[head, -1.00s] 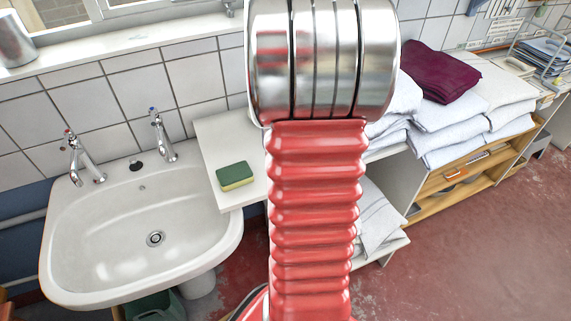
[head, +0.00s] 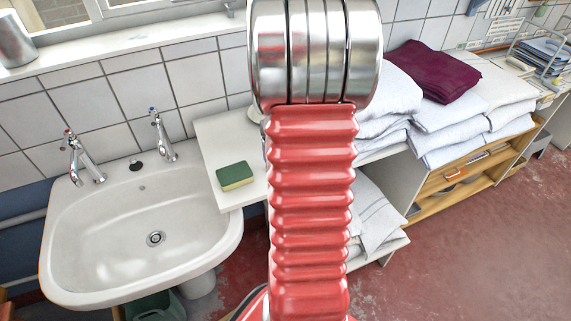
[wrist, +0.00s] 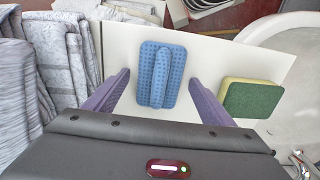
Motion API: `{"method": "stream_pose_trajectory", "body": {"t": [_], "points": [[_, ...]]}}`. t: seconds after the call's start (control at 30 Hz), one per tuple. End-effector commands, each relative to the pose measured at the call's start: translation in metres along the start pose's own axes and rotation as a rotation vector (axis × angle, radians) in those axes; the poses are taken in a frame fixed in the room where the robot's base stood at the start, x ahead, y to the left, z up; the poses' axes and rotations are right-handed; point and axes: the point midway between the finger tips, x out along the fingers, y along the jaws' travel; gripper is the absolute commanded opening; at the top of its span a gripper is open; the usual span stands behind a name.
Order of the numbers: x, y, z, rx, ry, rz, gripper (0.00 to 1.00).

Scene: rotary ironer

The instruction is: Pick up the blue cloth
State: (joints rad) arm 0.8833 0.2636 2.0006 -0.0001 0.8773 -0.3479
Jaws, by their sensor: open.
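The blue cloth (wrist: 160,88) lies on a white shelf top (wrist: 215,65) in the wrist view. It is dimpled, with a raised fold or roll along its middle. My gripper (wrist: 158,78) is open, with its two purple fingers to the left and right of the cloth. The fingers look apart from the cloth; I cannot tell how high they are above the shelf. In the head view my arm hides the cloth and the gripper.
A green and yellow sponge (wrist: 252,98) lies right of the cloth; it also shows in the head view (head: 235,176). The sink (head: 150,230) is beside the shelf. Folded white towels (head: 465,115) with a maroon cloth (head: 432,70) on top stand right of my arm.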

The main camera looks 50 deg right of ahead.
Motion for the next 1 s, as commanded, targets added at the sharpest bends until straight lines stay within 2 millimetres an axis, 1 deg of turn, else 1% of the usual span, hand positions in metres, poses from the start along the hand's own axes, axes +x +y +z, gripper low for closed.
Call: {"method": "stream_pose_trajectory", "body": {"t": [0.17, 0.83, 1.0], "points": [[-0.0002, 0.0, -0.0001, 0.0, 0.0, 0.0, 0.77], [-0.0002, 0.0001, 0.0, 0.0, 0.0, 0.0, 0.29], [-0.0005, 0.0001, -0.0001, 0.0, 0.0, 0.0, 0.29]]}}
